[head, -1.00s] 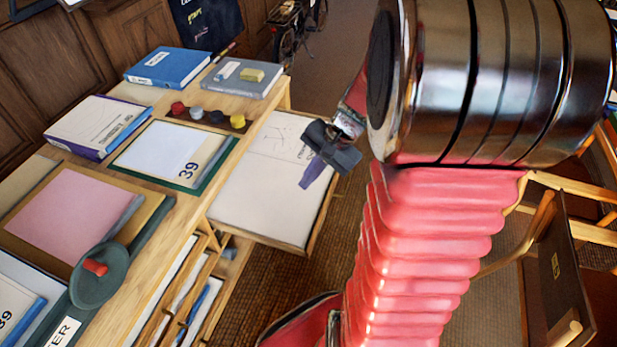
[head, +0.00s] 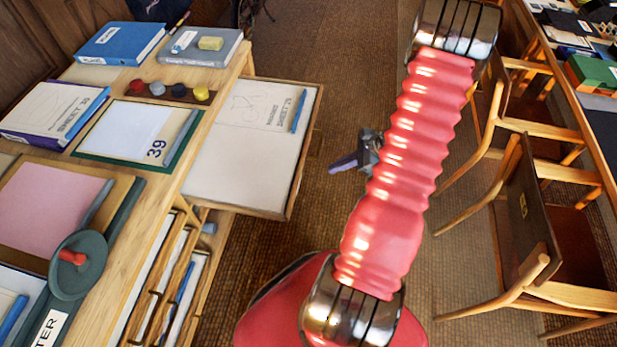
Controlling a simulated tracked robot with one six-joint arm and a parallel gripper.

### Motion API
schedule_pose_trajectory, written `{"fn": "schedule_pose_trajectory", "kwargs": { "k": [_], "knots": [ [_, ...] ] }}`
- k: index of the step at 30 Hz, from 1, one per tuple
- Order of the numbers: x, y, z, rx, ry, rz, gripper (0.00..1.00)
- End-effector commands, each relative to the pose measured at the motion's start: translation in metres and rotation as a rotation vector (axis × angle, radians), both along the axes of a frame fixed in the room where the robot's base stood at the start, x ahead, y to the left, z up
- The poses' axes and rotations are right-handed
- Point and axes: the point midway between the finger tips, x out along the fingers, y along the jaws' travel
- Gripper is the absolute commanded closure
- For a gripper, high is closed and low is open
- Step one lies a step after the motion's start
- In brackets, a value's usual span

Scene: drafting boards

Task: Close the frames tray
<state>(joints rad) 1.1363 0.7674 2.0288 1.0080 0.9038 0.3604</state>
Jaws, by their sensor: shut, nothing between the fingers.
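A shallow wooden tray (head: 240,207) stands pulled out from the right side of the wooden desk. A white printed sheet (head: 240,155) and a blue pen (head: 299,111) lie in it. I see no label that names it the frames tray. My gripper (head: 341,164) is to the right of the tray, with carpet showing between them. It is shut and empty, its purple fingers pointing left. My red ribbed arm partly hides the gripper's right side. Below the tray, open wooden compartments (head: 172,280) hold upright sheets.
The desk top carries books (head: 120,43), a board marked 39 (head: 130,130), a pink sheet (head: 45,210) and a round dark dish (head: 80,285). Wooden chairs (head: 530,220) stand at the right by another table. Carpet (head: 330,60) lies free between.

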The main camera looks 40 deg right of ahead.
Motion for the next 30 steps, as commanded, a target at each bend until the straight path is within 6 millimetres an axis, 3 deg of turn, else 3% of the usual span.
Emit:
{"fn": "schedule_pose_trajectory", "kwargs": {
  "k": [5,17,23,30],
  "knots": [
    [-0.011,-0.012,-0.021,0.048,0.011,-0.088,1.00],
    [-0.011,-0.012,-0.023,0.052,0.011,-0.098,1.00],
    [-0.005,-0.007,-0.031,0.055,0.011,-0.095,1.00],
    [0.013,0.007,-0.054,0.055,0.012,-0.096,1.00]
  ]
}}
